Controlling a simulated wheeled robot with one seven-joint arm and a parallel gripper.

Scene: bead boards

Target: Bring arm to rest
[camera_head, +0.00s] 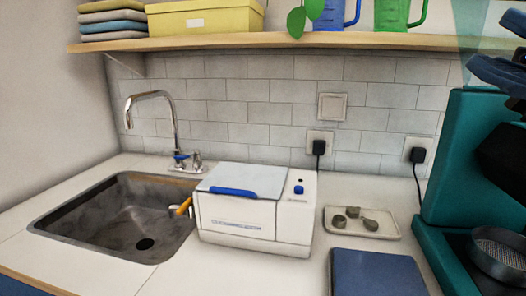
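My gripper does not show in the head view, and I cannot make out any part of my arm for certain. The view holds a kitchen counter (185,268) with a sink (70,222) at left and a white box-shaped appliance (237,218) in the middle. The appliance's lid, with a blue handle (240,191), is down. An orange stick-like piece (183,206) shows beside it at the sink's edge.
A teal machine (462,150) stands at right, with dark parts jutting out at the picture's edge. A tray (338,226) with several small grey-green pieces and a dark blue flat object (375,275) lie beside it. A shelf (230,40) with cloths, a yellow box and mugs runs above.

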